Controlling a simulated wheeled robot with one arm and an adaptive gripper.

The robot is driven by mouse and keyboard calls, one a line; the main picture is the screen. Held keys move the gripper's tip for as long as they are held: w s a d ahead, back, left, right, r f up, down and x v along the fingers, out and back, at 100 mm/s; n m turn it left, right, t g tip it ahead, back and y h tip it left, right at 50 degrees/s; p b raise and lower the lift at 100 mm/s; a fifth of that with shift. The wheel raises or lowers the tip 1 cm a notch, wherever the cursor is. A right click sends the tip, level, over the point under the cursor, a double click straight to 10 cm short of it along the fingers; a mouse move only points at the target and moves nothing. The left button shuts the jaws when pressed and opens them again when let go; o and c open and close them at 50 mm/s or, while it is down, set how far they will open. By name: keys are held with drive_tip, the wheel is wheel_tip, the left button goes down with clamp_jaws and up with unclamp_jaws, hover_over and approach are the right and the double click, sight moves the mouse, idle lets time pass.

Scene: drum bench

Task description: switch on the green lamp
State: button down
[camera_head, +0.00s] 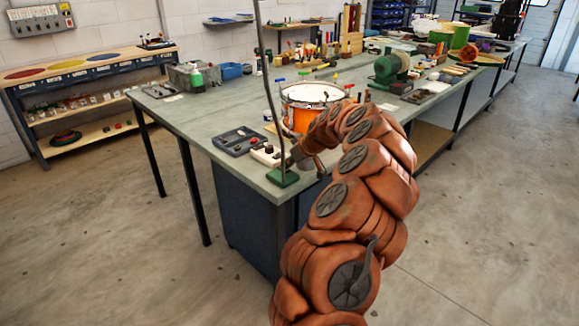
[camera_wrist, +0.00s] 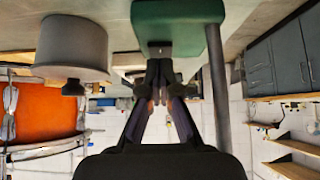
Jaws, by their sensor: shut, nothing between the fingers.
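A green lamp base (camera_head: 283,178) sits at the near corner of the workbench. Its thin dark post (camera_head: 270,85) rises out of the top of the head view, so the lamp's head is not seen. The wrist view looks upside down and shows the green base (camera_wrist: 178,20) at the top with the post (camera_wrist: 218,90) to its right. A small grey plate or switch (camera_wrist: 160,48) shows at the base's edge. My gripper (camera_wrist: 158,68) is shut and empty, its tips close to that plate; I cannot tell if they touch. In the head view my arm mostly hides the gripper.
An orange drum (camera_head: 296,117) stands behind my arm. A grey cylinder (camera_wrist: 72,45) is beside the base in the wrist view. The bench's left part is mostly clear.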

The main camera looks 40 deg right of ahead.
drive_tip(key=shift+r, duration=0.4)
drive_tip(key=shift+r, duration=0.5)
drive_tip(key=r, duration=0.1)
drive_tip(key=s+r+b, duration=0.1)
drive_tip(key=r, duration=0.1)
drive_tip(key=shift+r, duration=0.15)
drive_tip(key=s+f+b+v, duration=0.1)
drive_tip(key=v, duration=0.8)
drive_tip(key=shift+s+b, duration=0.3)
drive_tip(key=shift+b, duration=0.1)
